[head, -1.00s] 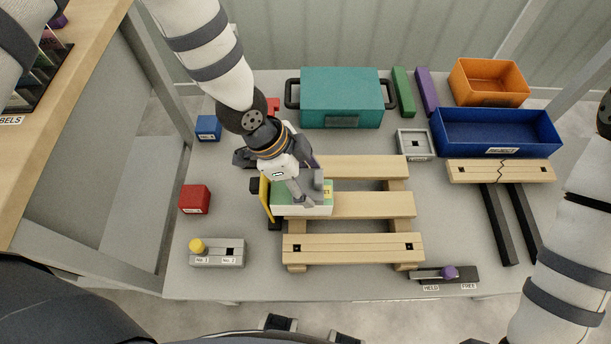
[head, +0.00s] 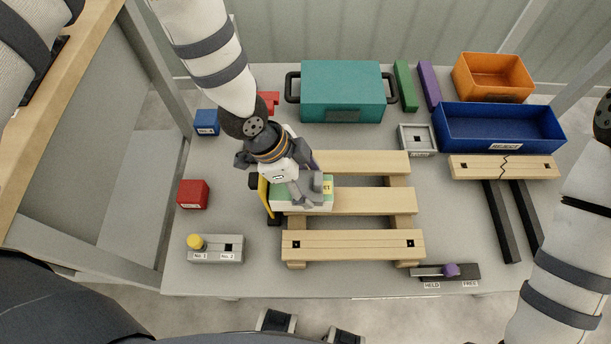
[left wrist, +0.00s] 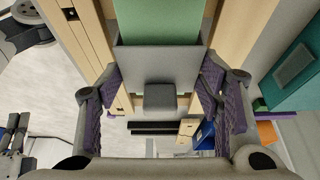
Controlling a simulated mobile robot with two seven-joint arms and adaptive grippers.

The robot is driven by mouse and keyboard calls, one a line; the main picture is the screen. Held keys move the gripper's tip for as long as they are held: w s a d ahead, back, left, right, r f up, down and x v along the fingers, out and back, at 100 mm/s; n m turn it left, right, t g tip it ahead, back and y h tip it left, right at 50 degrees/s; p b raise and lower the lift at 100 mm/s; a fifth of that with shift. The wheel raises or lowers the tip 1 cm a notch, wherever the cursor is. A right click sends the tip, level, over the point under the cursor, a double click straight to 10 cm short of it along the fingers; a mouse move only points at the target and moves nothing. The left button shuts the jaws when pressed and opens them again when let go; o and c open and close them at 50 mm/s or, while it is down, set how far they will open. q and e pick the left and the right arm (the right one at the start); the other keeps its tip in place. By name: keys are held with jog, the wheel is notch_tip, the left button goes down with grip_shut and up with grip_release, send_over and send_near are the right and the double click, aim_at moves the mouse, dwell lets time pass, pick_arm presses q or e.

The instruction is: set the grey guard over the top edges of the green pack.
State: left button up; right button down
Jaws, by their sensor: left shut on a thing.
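The green pack (head: 284,191), green on top with white sides and a yellow label, lies on the left part of the wooden pallet (head: 375,203). Its green top also shows in the left wrist view (left wrist: 160,22). The grey guard (head: 318,183), with a block-like knob, is at the pack's top, partly hidden by my left gripper (head: 300,193). In the left wrist view the guard (left wrist: 160,66) spans between my gripper's purple-padded fingers. My left gripper is shut on the guard. I cannot tell whether the guard touches the pack. My right gripper is out of view.
A yellow upright part (head: 264,197) stands at the pack's left end. A red cube (head: 192,194) and a grey block with a yellow knob (head: 215,248) are left of the pallet. A teal case (head: 343,91) and blue bin (head: 500,128) stand behind.

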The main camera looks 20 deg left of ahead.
pick_arm(q)
jog(key=shift+f, duration=0.25)
jog(key=o, duration=1)
jog(key=shift+r, duration=0.1)
jog(key=v, duration=1.1)
jog(key=shift+s+a+r, duration=0.1)
jog(key=shift+a+r, duration=0.15)
jog(key=shift+r, duration=0.1)
